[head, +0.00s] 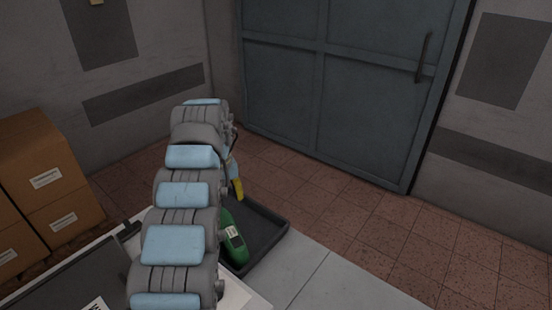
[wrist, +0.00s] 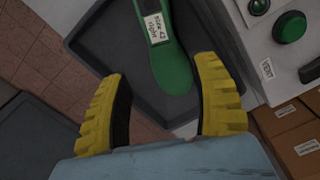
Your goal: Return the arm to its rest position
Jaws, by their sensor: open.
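My gripper (wrist: 164,106) is open and empty in the wrist view, its two yellow ridged fingers apart. Beyond the fingers, a green shoe last (wrist: 174,60) with a white label reading "right" and a size lies in a dark tray (wrist: 95,35). The last is apart from both fingers. In the head view my arm stretches forward and hides most of my gripper; one yellow finger (head: 238,189) shows over the tray (head: 276,225). The green last (head: 234,243) lies in the tray just right of my arm, partly hidden by it.
Cardboard boxes (head: 45,165) are stacked at the left. A pale surface with a dark panel (head: 75,280) lies at the front left. A grey metal door (head: 350,90) stands at the back. The tiled floor (head: 440,235) at the right is clear. A green button (wrist: 290,26) shows in the wrist view.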

